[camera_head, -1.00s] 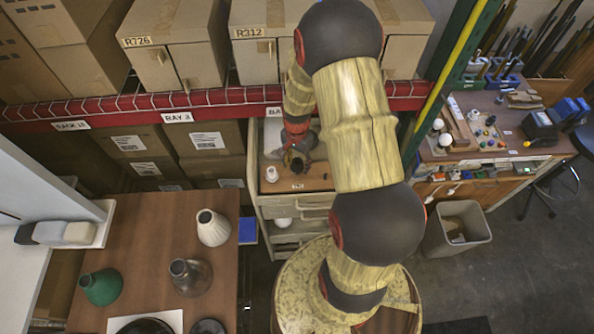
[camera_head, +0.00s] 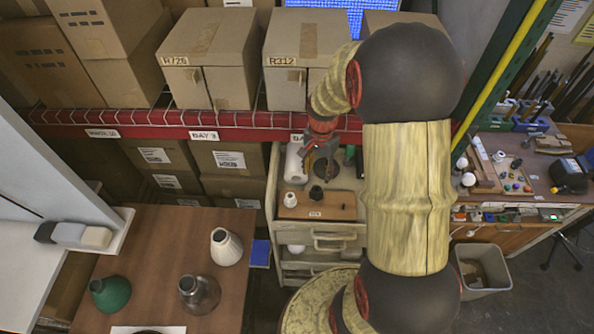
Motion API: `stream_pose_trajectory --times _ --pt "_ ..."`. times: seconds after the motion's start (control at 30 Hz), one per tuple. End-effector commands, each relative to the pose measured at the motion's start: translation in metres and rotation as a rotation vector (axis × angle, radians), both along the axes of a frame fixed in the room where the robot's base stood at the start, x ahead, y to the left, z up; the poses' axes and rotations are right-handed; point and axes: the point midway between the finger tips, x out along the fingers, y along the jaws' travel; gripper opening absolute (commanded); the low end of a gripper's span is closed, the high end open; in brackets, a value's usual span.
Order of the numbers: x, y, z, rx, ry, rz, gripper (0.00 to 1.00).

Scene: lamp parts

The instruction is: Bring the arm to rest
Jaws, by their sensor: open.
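My arm arches from the lower right up to a dark joint and back down at the centre. My gripper (camera_head: 322,173) is at its end, small and partly blurred. It is open and looks empty, above the top of the drawer cabinet (camera_head: 335,231). A brown wooden board (camera_head: 338,207) lies on the cabinet top, just in front of the gripper in the picture. A white fitting (camera_head: 290,199) and a black fitting (camera_head: 316,194) stand on the board, apart from the gripper as far as I can tell.
A brown table (camera_head: 165,248) at left holds a white shade (camera_head: 225,247), a green shade (camera_head: 109,294) and a dark glassy shade (camera_head: 199,293). A red shelf beam (camera_head: 190,125) with boxes runs behind the gripper. A workbench (camera_head: 520,170) and grey bin (camera_head: 482,268) are at right.

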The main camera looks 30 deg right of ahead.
Motion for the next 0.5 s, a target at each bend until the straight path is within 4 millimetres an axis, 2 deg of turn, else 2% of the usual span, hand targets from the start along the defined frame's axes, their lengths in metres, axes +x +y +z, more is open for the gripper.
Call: stream_pose_trajectory --times 0.37,0.43,0.5 --pt "-0.002 0.001 0.001 0.003 0.005 0.058 0.47" --pt "-0.006 0.003 0.000 0.011 0.018 0.118 0.47" --pt "-0.021 0.011 -0.005 0.030 0.047 0.195 0.47"
